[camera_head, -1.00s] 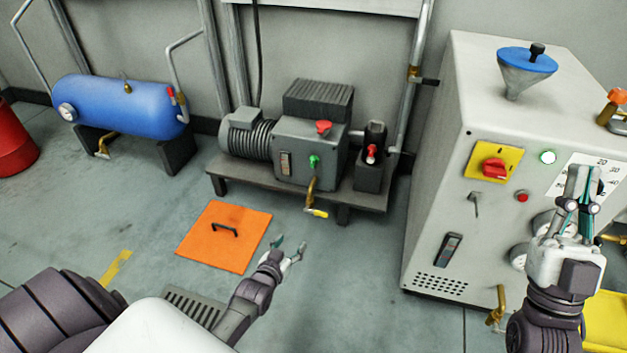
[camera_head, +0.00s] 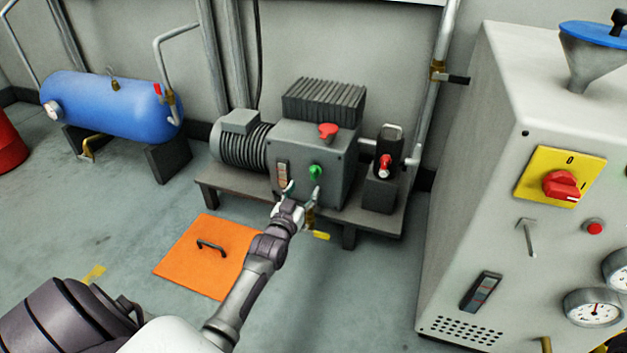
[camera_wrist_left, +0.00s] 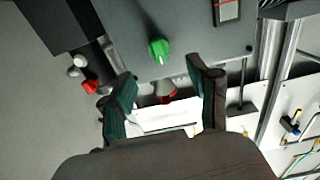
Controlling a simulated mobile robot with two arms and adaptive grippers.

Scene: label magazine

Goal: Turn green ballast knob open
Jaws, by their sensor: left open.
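The green ballast knob (camera_head: 316,171) is on the front face of the grey pump box (camera_head: 338,160). In the left wrist view the green knob (camera_wrist_left: 159,50) shows just beyond the fingertips, a little above the gap between them. My left gripper (camera_head: 304,190) is open and empty, just below and in front of the knob. In the left wrist view its two fingers (camera_wrist_left: 164,82) stand apart with nothing between them touching. I cannot tell the exact distance to the knob. My right gripper is out of the head view.
A red knob (camera_head: 328,130) sits on top of the box, and a red valve (camera_head: 385,163) stands to its right. A yellow-handled drain tap (camera_head: 320,235) hangs below. A blue tank (camera_head: 110,105) is left, an orange floor plate (camera_head: 205,270) below, and a grey cabinet (camera_head: 470,210) right.

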